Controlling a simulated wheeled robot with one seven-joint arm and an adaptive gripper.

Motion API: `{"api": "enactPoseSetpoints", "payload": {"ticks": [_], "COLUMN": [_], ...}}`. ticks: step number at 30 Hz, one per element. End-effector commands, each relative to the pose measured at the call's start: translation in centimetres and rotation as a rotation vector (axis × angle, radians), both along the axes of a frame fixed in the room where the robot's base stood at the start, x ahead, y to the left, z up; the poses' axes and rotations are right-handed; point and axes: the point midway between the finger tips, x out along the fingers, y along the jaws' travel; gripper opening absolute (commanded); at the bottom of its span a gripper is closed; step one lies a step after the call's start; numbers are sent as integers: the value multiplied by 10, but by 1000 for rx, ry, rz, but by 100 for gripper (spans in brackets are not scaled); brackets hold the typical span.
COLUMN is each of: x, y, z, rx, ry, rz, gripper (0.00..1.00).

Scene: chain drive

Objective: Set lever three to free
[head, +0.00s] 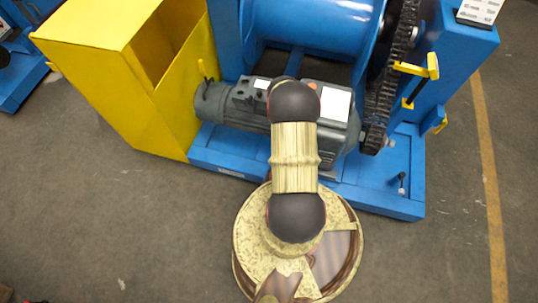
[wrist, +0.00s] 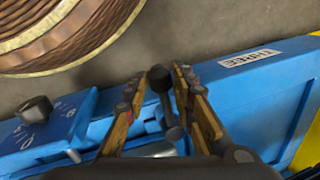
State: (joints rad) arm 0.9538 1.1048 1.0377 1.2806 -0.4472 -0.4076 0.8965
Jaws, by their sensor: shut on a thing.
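Lever three (wrist: 160,79) shows in the wrist view as a dark rod with a round black knob, rising from the blue base behind a white label reading THREE (wrist: 252,57). My gripper (wrist: 157,92) has its two fingers on either side of this lever and is shut on it, near the knob. The lever's setting marks cannot be read here. In the head view my arm covers the gripper and this lever.
A blue panel with a black knob (wrist: 37,109) lies left in the wrist view. In the head view, a yellow bin-like guard (head: 120,90) stands left, a grey motor (head: 230,103) behind my arm, and a chain (head: 385,90) with yellow handles (head: 420,70) right. Floor in front is open.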

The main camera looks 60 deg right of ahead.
Motion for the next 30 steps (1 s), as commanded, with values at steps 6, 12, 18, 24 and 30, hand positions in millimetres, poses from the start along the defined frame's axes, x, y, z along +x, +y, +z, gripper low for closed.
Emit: {"api": "enactPoseSetpoints", "payload": {"ticks": [6,12,18,24,30], "x": [-1,-1,0,0,-3], "y": [-1,-1,0,-1,-2], "z": [0,0,0,1,18], "rx": [1,0,1,-1,-1], "ry": [3,2,1,1,0], "rz": [-5,-4,-4,-3,-4], "gripper": [29,40,44,44,44]}}
